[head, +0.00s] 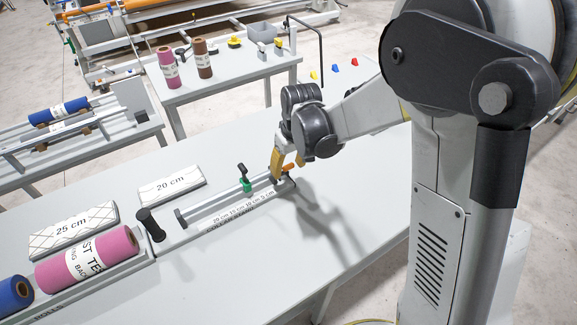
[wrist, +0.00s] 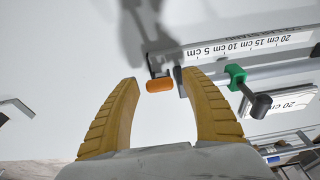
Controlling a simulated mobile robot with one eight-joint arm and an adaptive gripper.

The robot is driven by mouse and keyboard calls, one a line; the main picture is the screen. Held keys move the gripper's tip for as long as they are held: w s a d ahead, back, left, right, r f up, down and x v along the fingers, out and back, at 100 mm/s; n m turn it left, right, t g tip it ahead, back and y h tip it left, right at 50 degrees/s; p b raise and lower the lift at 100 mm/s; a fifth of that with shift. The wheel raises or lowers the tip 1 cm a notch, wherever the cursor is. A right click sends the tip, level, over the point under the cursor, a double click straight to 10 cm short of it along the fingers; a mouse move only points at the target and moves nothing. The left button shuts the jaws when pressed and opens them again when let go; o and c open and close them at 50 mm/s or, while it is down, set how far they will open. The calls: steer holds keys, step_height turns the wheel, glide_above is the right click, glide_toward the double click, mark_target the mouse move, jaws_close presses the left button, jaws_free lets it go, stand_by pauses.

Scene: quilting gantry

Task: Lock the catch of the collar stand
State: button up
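The collar stand (head: 225,207) is a grey rail with a centimetre scale on the white table; its scale also shows in the wrist view (wrist: 250,47). An orange piece, apparently the catch (wrist: 159,86), sits at its right end in the head view (head: 288,168). A green slider with a black knob (head: 245,184) stands on the rail and shows in the wrist view (wrist: 236,77). My gripper (wrist: 159,80) is open, with yellow fingers pointing at that end. The orange piece appears between the fingertips, apart from both. I cannot tell the catch's state.
White blocks marked 20 cm (head: 171,186) and 25 cm (head: 73,228) lie behind and left of the stand. A pink roll (head: 88,260) and a blue roll (head: 12,294) lie in a holder at left. The table right of the stand is clear.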

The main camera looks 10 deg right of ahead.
step_height(320, 180, up, 12)
steer(key=s, duration=0.2)
steer(key=shift+d, duration=0.45)
steer(key=shift+f, duration=0.1)
steer(key=s+d+r+m+t+b, duration=0.1)
steer(key=s+d, duration=0.3)
steer(key=s, duration=0.5)
steer(key=s+d+m+t+b, duration=0.1)
steer(key=s+d+m+t, duration=0.2)
steer(key=s, duration=0.6)
steer(key=shift+s+d+r+m+t+h, duration=0.3)
steer(key=shift+s+d+r+t+h, duration=0.1)
steer(key=shift+d+t, duration=0.2)
